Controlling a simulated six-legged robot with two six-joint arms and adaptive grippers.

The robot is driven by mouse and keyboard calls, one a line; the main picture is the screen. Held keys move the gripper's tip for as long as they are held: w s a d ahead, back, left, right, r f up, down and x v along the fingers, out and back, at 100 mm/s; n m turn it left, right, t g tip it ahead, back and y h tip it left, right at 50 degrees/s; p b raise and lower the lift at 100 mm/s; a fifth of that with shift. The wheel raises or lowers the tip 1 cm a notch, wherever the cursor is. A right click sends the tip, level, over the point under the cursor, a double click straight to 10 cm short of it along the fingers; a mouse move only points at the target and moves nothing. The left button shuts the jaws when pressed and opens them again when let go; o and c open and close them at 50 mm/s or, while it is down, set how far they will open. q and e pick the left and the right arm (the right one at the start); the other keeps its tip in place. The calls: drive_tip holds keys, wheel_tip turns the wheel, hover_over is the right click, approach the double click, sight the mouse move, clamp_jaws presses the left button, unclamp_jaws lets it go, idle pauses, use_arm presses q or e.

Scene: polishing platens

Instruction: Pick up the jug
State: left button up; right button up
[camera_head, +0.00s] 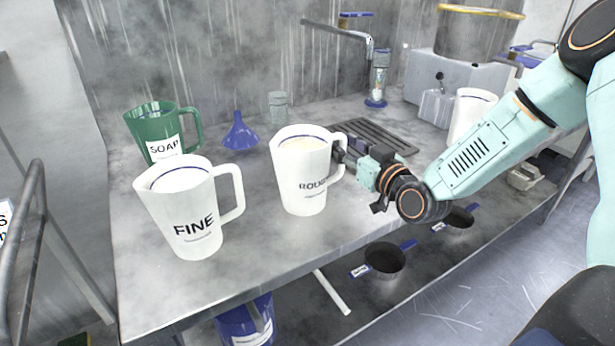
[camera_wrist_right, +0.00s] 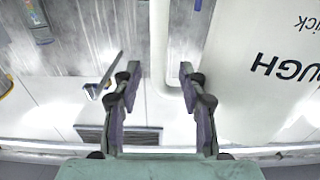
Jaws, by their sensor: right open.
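A white jug marked "ROUGH" (camera_head: 300,187) stands upright on the grey bench, with pale contents visible inside. Its handle faces right, towards my right gripper (camera_head: 342,152). My right gripper is open at the handle, partly hidden beside it in the head view. In the right wrist view the white handle (camera_wrist_right: 160,45) shows between the two open fingers (camera_wrist_right: 155,80), with a gap on each side. The jug's wall (camera_wrist_right: 265,75) is to the right there. A second white jug, marked "FINE" (camera_head: 185,215), stands at the front left. My left gripper is not in view.
A green "SOAP" jug (camera_head: 160,128) and a blue funnel (camera_head: 239,133) stand behind. A dark drain grate (camera_head: 375,137) lies behind my right gripper. Another white jug (camera_head: 470,112) is partly hidden behind my right arm. The bench's front edge (camera_head: 250,278) is near; dark pans (camera_head: 384,258) are below.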

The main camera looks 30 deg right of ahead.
drive_tip(key=shift+w+d, duration=0.15)
drive_tip(key=shift+w, duration=0.5)
drive_tip(key=shift+c, duration=1.3)
drive_tip(key=shift+s+r, duration=0.1)
drive_tip(key=shift+s, duration=0.05)
drive_tip(key=c, duration=0.3)
clamp_jaws()
